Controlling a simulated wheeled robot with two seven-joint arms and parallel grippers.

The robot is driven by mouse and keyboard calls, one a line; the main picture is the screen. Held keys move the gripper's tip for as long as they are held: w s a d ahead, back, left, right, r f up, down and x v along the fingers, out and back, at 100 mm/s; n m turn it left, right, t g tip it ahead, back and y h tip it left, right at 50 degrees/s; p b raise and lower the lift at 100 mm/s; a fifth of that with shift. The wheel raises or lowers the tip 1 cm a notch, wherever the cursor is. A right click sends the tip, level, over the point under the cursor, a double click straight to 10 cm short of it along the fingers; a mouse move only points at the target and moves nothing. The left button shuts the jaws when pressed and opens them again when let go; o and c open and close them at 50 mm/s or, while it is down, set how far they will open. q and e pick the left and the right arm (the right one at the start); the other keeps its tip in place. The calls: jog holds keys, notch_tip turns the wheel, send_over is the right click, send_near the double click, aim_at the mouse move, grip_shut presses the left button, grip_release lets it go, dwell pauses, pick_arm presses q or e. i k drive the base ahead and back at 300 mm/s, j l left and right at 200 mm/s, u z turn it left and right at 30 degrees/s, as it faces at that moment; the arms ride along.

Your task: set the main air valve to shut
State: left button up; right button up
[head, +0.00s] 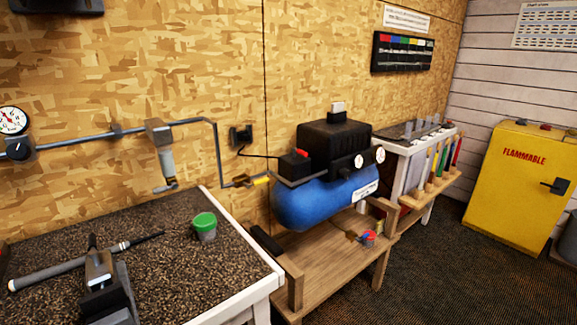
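A small brass valve (240,181) with a yellow handle (262,180) sits on the air line, low on the wall at the left end of the blue compressor (325,195). The yellow handle points right toward the compressor and looks roughly in line with the pipe there. The valve is too small in the head view to tell its exact setting. The grey air pipe (218,150) drops down the wall to it. Neither of my grippers is in view.
A dark speckled bench (160,240) at lower left carries a vise (100,285), a club shaft and a green-lidded cup (204,226). The compressor stands on a low wooden stand (335,255). A pressure gauge (12,120) and filter (163,150) are on the pipe. Carpet (430,275) is clear at right.

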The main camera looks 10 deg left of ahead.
aim_at(248, 185)
jog(key=i+l, duration=0.35)
jog(key=i, duration=0.2)
jog(key=i+l, duration=0.3)
jog(key=i, duration=0.2)
jog(key=l+z, duration=0.05)
